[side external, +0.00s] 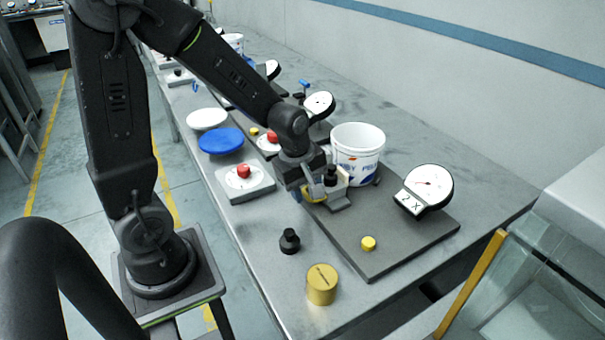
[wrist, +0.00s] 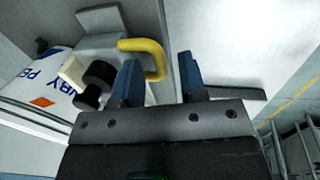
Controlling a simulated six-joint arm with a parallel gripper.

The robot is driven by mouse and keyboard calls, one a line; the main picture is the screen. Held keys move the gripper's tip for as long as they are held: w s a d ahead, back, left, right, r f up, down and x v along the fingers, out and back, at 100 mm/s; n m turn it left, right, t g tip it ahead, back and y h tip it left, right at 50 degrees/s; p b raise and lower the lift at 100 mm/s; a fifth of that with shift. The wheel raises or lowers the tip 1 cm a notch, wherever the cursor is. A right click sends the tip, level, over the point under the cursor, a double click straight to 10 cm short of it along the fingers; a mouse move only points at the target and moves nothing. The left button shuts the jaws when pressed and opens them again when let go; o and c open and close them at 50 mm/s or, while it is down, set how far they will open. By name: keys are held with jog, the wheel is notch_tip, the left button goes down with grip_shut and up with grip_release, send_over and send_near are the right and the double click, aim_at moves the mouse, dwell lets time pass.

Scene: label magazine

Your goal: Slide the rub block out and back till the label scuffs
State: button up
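The white bucket (side external: 358,138) stands on a grey base plate, with a printed blue and orange label (side external: 362,168) on its side. The label shows at the left of the wrist view (wrist: 50,72). The rub block (side external: 341,202) is grey, with a cream pad, a black knob (side external: 331,174) and a yellow handle (side external: 315,193). It sits close beside the bucket; contact cannot be told. In the wrist view the yellow handle (wrist: 157,58) reaches into the gap between the blue fingers. My gripper (wrist: 160,75) is open there, its fingers clearly apart.
A dial with a "2 X" plate (side external: 414,202) stands at the plate's right. A small yellow knob (side external: 368,243) is on the plate (side external: 390,255). A black knobbed weight (side external: 290,241) and a yellow cylinder (side external: 321,285) stand on the bench. A red-button box (side external: 245,182) is to the left.

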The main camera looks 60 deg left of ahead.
notch_tip(320, 180, up, 13)
jog(key=s, duration=0.2)
jog(key=shift+s+r, duration=0.15)
jog(key=shift+s, duration=0.15)
jog(key=s+d+r+m+t, duration=0.1)
jog(key=s+d+m, duration=0.2)
jog(key=m, duration=0.6)
jog(key=s+d+m+t, duration=0.2)
jog(key=s+m, duration=0.3)
jog(key=m, duration=0.4)
jog(key=shift+s+d+r, duration=0.35)
jog(key=shift+s+d, duration=0.05)
jog(key=shift+d, duration=0.1)
